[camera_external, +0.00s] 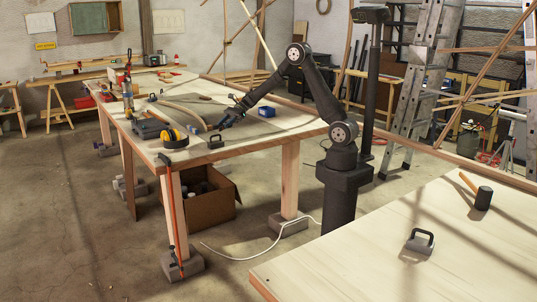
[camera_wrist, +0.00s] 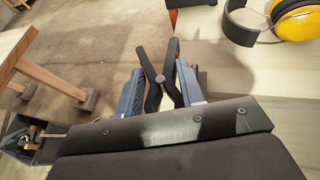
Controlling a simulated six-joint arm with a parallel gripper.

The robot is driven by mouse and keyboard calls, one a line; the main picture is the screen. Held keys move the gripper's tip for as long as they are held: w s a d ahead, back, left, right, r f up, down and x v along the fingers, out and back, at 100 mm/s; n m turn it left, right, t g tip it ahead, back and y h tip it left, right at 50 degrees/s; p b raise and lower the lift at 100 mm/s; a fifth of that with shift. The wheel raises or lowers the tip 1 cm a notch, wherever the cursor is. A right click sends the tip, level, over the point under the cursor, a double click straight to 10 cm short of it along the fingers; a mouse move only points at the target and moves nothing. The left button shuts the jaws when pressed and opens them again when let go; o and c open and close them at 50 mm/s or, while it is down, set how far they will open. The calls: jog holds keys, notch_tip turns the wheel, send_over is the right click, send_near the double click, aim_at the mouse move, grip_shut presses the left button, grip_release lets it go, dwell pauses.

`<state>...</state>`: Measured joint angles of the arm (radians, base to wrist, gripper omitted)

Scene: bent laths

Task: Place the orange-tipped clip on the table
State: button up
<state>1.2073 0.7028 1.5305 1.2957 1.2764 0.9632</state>
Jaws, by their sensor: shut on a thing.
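My gripper (camera_wrist: 160,82) is shut on a black clip (camera_wrist: 159,79), with a blue finger on either side of it. Two dark arms of the clip stick out beyond the fingers from a round pivot. The clip is too small and dark to make out there. I cannot tell whether it touches the table.
Yellow ear defenders (camera_external: 174,138) lie left of my gripper, also in the wrist view (camera_wrist: 297,20). The near table (camera_external: 340,265) holds a mallet (camera_external: 483,198) and another handled block (camera_external: 420,242).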

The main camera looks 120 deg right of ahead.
jog(key=w+a+n+y, duration=0.2)
jog(key=w+a, duration=0.7)
jog(key=w, duration=0.4)
jog(key=w+a+n+g+y, duration=0.15)
jog(key=w+a, duration=0.45)
jog(key=a, duration=0.6)
jog(key=w+a+n+g+y, duration=0.1)
jog(key=w+a+n, duration=0.1)
jog(key=w+a, duration=0.75)
jog(key=w+a+n+g+y, duration=0.1)
jog(key=w+a+g+y, duration=0.15)
jog(key=a, duration=1.15)
jog(key=n+g+y, duration=0.2)
jog(key=n+g, duration=0.3)
jog(key=n, duration=0.1)
send_over(374, 282)
notch_tip(374, 282, down, 6)
jog(key=shift+d+f, duration=0.1)
jog(key=shift+f, duration=2.05)
